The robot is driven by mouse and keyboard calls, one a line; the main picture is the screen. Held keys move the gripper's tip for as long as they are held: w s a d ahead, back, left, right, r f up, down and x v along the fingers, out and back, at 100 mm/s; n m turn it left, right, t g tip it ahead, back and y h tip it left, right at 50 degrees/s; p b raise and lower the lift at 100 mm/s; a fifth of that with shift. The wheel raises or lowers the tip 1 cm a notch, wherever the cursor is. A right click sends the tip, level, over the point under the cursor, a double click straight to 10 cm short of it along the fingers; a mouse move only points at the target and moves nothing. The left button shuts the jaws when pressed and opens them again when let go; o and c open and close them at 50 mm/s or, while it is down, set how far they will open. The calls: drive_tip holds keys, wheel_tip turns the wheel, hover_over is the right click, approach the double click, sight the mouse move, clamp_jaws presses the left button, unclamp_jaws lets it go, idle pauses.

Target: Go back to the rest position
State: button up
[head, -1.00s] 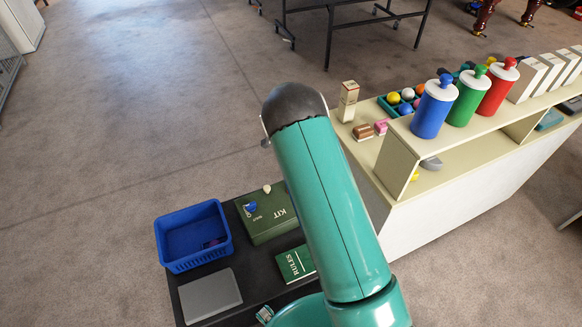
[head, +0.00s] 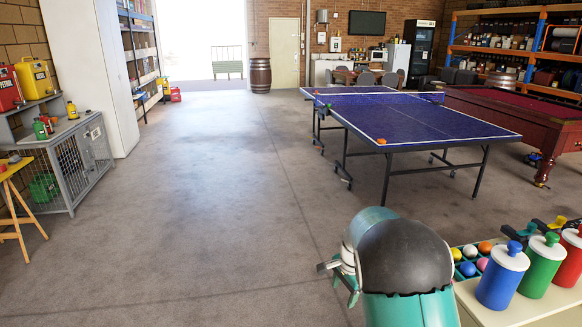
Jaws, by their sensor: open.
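My arm (head: 402,275) is folded in the lower middle of the head view, its dark rounded joint cap towards me. Part of my gripper (head: 335,281) sticks out to the left of that joint, with its jaws apart. I see nothing between them. The rest of it is hidden behind the arm. It is over the bare floor, apart from the furniture.
At lower right, close to my arm, a cream counter (head: 482,310) bears blue (head: 503,278), green (head: 541,266) and red canisters and a tray of coloured balls. A blue table-tennis table (head: 420,122) stands beyond.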

drive_tip(key=s+r+n+t, duration=0.1)
drive_tip(key=s+r+n, duration=0.2)
drive_tip(key=s+r, duration=0.5)
drive_tip(key=s+r+n+t, duration=0.1)
drive_tip(key=s+r+n, duration=0.2)
drive_tip(key=s+r, duration=0.55)
drive_tip(key=s+r+n+t, duration=0.1)
drive_tip(key=s+r+n, duration=0.2)
drive_tip(key=s, duration=0.5)
drive_tip(key=s+r+n+t, duration=0.1)
drive_tip(key=s+r+n, duration=0.2)
drive_tip(key=s, duration=0.5)
drive_tip(key=shift+s+r+h, duration=0.15)
drive_tip(key=shift+r+h, duration=0.25)
drive_tip(key=shift+r, duration=0.1)
drive_tip(key=shift+d, duration=0.1)
drive_tip(key=shift+c, duration=0.4)
